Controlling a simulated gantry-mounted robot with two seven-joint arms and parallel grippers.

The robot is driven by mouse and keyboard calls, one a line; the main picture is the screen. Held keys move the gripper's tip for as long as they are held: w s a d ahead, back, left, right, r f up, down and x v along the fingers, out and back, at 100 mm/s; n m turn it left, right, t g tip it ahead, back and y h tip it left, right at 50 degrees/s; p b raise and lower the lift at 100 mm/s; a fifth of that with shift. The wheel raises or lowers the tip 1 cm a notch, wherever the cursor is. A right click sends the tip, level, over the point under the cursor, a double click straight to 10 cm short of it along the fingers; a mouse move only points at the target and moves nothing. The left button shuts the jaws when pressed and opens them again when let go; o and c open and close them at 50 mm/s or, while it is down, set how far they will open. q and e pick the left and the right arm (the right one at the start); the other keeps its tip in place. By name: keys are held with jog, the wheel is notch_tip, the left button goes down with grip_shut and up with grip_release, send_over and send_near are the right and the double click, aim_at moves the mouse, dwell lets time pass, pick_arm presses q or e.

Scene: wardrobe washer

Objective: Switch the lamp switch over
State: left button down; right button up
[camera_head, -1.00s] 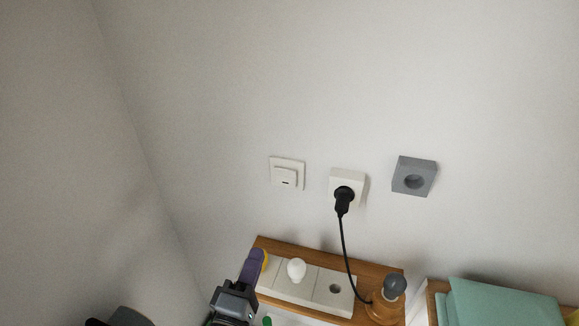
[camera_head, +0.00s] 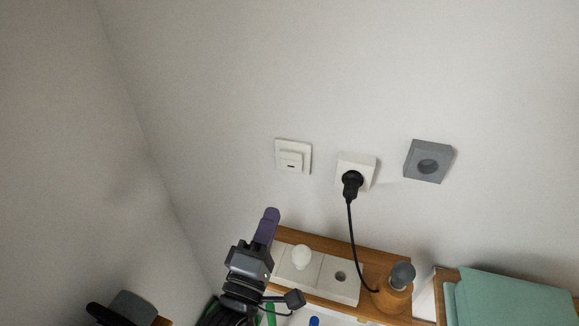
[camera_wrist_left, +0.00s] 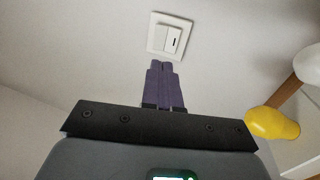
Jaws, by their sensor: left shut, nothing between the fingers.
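The lamp switch (camera_head: 293,157) is a white square plate with a smaller raised rocker, mounted on the wall left of the socket. It also shows in the left wrist view (camera_wrist_left: 171,36), just beyond my fingertips. My left gripper (camera_head: 272,212) has purple fingers pressed together, with nothing between them. In the head view it is below and slightly left of the switch. In the left wrist view the closed fingertips (camera_wrist_left: 160,65) appear just under the plate's lower edge; I cannot tell whether they touch. My right gripper is not in view.
A white socket (camera_head: 356,168) with a black plug (camera_head: 351,184) and hanging cord is right of the switch. A grey socket box (camera_head: 428,161) is further right. The wall around the switch is clear.

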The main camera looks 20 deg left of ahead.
aim_at(295, 157)
pick_arm(q)
jog(key=p+x, duration=0.5)
jog(key=x, duration=0.7)
jog(key=shift+w+r, duration=0.15)
jog(key=shift+w, duration=0.3)
jog(key=shift+w+d, duration=0.1)
jog(key=shift+w, duration=0.1)
jog(key=shift+s, duration=0.25)
